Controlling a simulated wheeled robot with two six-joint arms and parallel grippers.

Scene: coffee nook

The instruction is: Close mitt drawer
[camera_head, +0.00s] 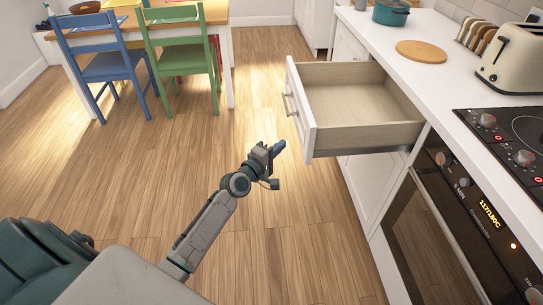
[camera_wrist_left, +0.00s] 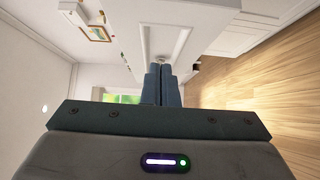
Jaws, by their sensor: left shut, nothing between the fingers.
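The mitt drawer (camera_head: 352,128) is pulled well out from the white cabinet and looks empty inside. Its white front panel (camera_head: 297,105) faces left and carries a metal bar handle (camera_head: 290,103). My left gripper (camera_head: 279,147) is just left of and nearer than the drawer front, apart from it as far as I can tell. Its fingers are shut with nothing between them. In the left wrist view, the shut fingers (camera_wrist_left: 162,84) point toward a white panel (camera_wrist_left: 180,35) with a small metal piece near the fingertips. My right gripper is not in view.
The oven (camera_head: 440,235) and hob (camera_head: 510,128) are right of the drawer. The counter holds a toaster (camera_head: 509,62), a round wooden board (camera_head: 421,51) and a teal pot (camera_head: 391,12). Blue (camera_head: 104,66) and green (camera_head: 182,42) chairs stand at a table, back left. The wooden floor is clear.

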